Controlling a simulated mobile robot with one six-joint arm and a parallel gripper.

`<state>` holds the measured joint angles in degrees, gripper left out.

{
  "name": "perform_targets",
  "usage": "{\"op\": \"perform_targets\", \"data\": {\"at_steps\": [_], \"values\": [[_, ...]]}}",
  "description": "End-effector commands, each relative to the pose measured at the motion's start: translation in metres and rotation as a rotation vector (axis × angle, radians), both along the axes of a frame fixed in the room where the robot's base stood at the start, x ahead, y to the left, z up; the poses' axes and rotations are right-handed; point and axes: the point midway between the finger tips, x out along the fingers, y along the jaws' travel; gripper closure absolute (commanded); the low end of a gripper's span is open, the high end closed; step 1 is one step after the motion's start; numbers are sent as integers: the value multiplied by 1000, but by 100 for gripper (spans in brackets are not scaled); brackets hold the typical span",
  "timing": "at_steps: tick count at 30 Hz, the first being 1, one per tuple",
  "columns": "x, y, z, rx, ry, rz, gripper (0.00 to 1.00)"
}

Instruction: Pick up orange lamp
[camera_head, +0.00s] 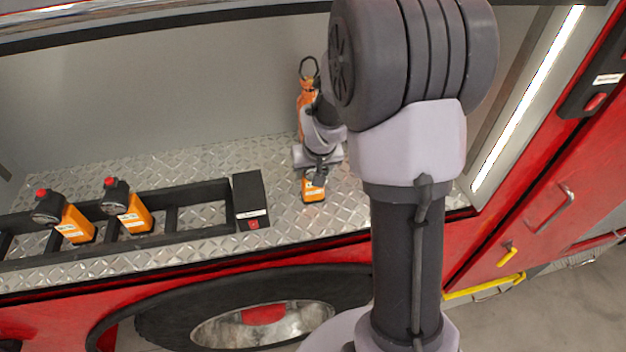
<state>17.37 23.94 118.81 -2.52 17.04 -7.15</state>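Two orange lamps with black heads and red knobs sit tilted in the black rack, the left lamp (76,224) and the right lamp (137,214). Another orange body (313,189) stands on the metal deck right of the rack, directly below my gripper (318,172). Its upper part is hidden by my gripper. Behind my wrist an orange thing with a black ring on top (306,92) shows; I cannot tell whether it is separate. My gripper is at the top of the lower orange body, but its fingers are too small and covered to tell open from shut.
The black rack (205,191) ends in a black box (249,200). Bare diamond-plate deck (205,157) lies behind it. A grey back wall, a red frame and a bright light strip (527,98) bound the compartment. My arm covers the right part.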

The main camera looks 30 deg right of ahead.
Motion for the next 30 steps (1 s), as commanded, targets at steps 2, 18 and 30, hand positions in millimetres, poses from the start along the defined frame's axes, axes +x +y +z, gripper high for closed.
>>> {"op": "perform_targets", "data": {"at_steps": [2,18,30], "values": [[0,0,0,0,0,0,98],[1,0,15,-2,-4,2,100],[-50,7,38,-1,-3,0,100]]}}
